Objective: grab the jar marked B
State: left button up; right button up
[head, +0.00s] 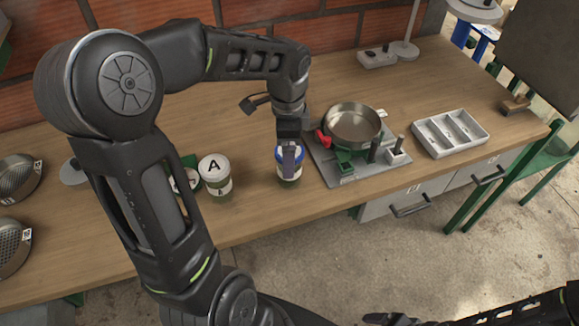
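A jar with a blue lid (297,177) stands upright on the wooden workbench, left of the metal pan. Its marking is hidden or too small to read. My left gripper (289,160) points down over this jar, with a finger in front of the lid. I cannot tell whether the fingers are closed on it. A white-lidded jar marked A (215,168) stands to its left. Another pale lid or jar (186,181) is partly hidden behind my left arm. My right gripper (381,319) is low at the bottom edge, away from the bench, its fingers unclear.
A metal pan (352,125) sits on a grey plate stand (350,178) close to the right of the blue-lidded jar. A white compartment tray (451,133) lies farther right. Perforated metal bowls (12,245) are at the left. Bare wood lies in front of the jars.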

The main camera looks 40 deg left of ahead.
pick_arm(q)
grip_shut()
dwell(0.9)
